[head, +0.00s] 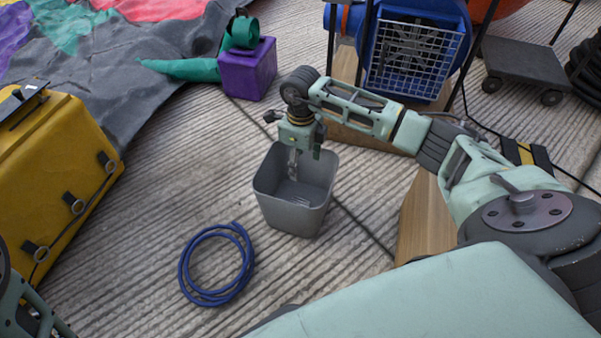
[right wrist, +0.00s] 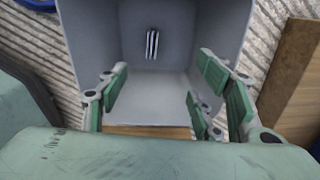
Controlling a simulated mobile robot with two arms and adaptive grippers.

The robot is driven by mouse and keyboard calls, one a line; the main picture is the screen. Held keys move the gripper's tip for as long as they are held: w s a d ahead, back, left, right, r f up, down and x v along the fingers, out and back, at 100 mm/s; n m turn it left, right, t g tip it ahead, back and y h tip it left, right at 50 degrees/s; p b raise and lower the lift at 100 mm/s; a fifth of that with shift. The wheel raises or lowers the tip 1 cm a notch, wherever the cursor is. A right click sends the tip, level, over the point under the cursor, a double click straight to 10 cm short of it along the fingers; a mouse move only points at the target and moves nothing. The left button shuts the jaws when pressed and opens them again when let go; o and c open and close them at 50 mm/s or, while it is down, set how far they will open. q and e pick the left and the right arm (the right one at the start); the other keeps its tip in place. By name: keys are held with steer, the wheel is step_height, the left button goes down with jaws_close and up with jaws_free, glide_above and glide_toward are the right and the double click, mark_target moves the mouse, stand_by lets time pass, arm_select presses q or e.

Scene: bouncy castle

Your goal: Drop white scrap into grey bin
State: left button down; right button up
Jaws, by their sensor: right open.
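The grey bin (head: 297,207) stands upright on the ribbed floor in the middle of the head view. My right gripper (head: 293,166) points down over its opening. In the right wrist view the spread fingers of this gripper (right wrist: 158,100) are open with nothing between them, and the bin's inside (right wrist: 158,82) shows beyond them. A small white piece with dark stripes (right wrist: 152,44) shows inside the bin, seemingly on its bottom; it looks like the white scrap, but is too small to be sure. Only a bit of my left arm shows at the lower left; its gripper is out of view.
A coiled blue hose (head: 217,264) lies in front of the bin. A yellow case (head: 52,165) is at left, a purple block (head: 248,69) behind, and a blue blower (head: 416,45) at the back. A wooden board (head: 425,213) lies right of the bin, under my right arm.

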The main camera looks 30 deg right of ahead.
step_height(320, 180, up, 12)
stand_by(0.4)
steer(key=shift+f, duration=0.15)
